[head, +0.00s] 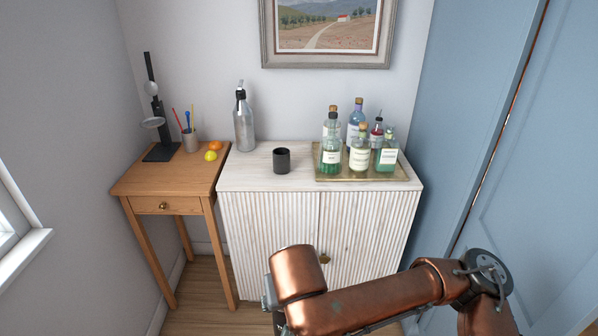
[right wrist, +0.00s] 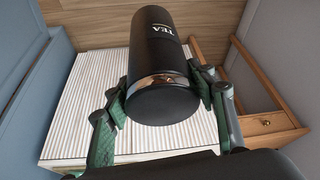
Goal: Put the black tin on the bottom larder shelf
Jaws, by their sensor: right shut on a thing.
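The black tin (right wrist: 153,45), lettered "TEA" and with a shiny copper-coloured band near its close end, fills the middle of the right wrist view. My right gripper (right wrist: 160,84) is shut on it, with a green-and-black finger against each side. In the head view my copper-coloured right arm reaches in from the lower right, and its forearm hides most of the gripper and the tin. My left gripper is not in view. No larder shelf shows in either view.
A white ribbed cabinet (head: 265,225) stands ahead, bearing a dark cup (head: 281,161), a steel dispenser bottle (head: 244,122) and a tray (head: 330,177) of several bottles. A wooden side table (head: 150,183) stands left. Tall blue panelled doors (head: 545,170) are at right, by my arm.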

